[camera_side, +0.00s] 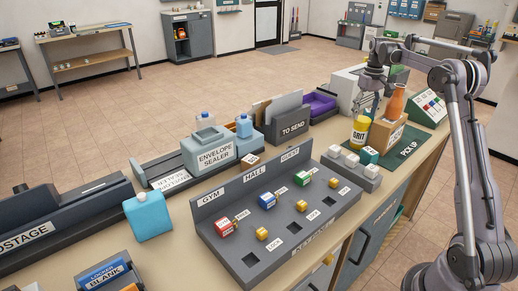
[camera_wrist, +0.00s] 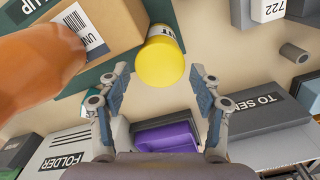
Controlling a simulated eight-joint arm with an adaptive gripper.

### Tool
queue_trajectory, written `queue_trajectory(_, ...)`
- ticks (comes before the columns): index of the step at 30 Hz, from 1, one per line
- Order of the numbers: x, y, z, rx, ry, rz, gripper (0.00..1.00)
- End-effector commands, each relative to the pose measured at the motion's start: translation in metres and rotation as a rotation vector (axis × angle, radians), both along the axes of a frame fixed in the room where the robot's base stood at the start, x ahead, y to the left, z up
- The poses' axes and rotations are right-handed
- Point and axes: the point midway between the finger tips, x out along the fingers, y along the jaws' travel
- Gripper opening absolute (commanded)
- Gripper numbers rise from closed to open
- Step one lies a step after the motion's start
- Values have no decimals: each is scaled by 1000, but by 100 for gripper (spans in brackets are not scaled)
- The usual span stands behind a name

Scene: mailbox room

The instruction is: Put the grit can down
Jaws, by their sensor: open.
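The yellow grit can (camera_side: 360,132) stands upright on the counter side of the work area, beside a cardboard box and at the edge of the dark green PICK UP mat (camera_side: 408,150). In the wrist view the can's round yellow end (camera_wrist: 161,62) faces me, with part of its label showing behind. My gripper (camera_side: 368,100) is just above the can in the side view. In the wrist view my gripper (camera_wrist: 160,72) is open, with one finger on each side of the can and visible gaps between. Whether the fingertips reach below the can's top is unclear.
The cardboard box (camera_side: 387,133) with an orange bottle (camera_side: 397,103) on it stands close to the can. A grey block with white caps (camera_side: 350,165) is in front. The TO SEND holder (camera_side: 290,124) and a purple tray (camera_side: 320,103) lie to the left.

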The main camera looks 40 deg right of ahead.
Motion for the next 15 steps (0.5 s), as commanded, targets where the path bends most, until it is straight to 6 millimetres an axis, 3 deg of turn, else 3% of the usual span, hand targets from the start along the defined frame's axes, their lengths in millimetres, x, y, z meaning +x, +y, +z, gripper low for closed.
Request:
queue_trajectory(6,0,0,31,0,0,0,65)
queue_trajectory(11,0,0,41,0,0,0,65)
queue_trajectory(15,4,15,50,-11,-13,13,65)
